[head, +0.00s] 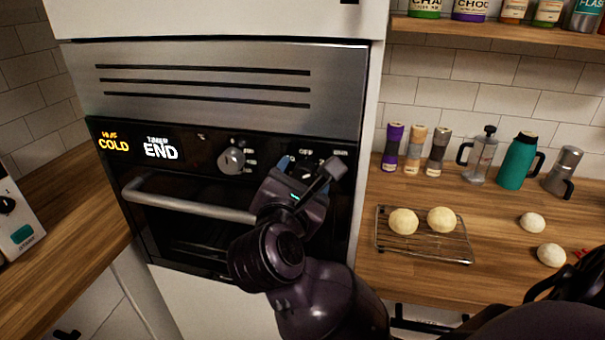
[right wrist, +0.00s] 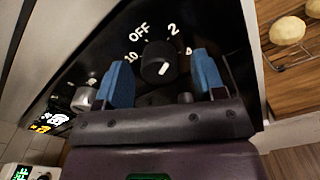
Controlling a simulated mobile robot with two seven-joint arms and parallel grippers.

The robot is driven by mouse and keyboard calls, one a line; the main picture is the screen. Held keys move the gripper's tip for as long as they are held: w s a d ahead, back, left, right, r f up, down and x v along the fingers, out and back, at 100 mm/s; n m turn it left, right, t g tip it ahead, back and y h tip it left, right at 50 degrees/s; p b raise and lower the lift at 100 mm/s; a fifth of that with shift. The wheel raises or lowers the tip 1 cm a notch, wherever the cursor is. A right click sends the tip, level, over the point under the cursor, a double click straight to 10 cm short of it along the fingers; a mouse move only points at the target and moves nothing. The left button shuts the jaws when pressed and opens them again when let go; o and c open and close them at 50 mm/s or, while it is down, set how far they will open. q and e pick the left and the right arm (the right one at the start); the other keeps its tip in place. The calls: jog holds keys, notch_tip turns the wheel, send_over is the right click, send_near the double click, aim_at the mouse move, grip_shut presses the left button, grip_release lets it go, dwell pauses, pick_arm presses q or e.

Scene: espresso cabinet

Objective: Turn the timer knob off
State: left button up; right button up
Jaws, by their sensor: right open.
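The black timer knob (right wrist: 158,62) shows on the oven's dark panel in the right wrist view, with OFF, 2 and 10 printed around it. Its white mark sits low on the face, toward the lower right, away from OFF. My right gripper (right wrist: 162,76) is open, with one blue finger on each side of the knob in the picture; contact cannot be told. In the head view my right gripper (head: 308,170) is in front of the panel's right part and mostly hides the knob. My left gripper is not in view.
A silver knob (head: 231,160) is left of my gripper, beside a display (head: 160,150) reading END. The oven handle (head: 185,200) runs below. On the right counter are a wire rack (head: 425,252) with dough balls, shakers and a teal jug (head: 518,160).

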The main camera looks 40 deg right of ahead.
jog(key=shift+w+d, duration=0.25)
jog(key=shift+d, duration=0.05)
jog(key=c, duration=0.9)
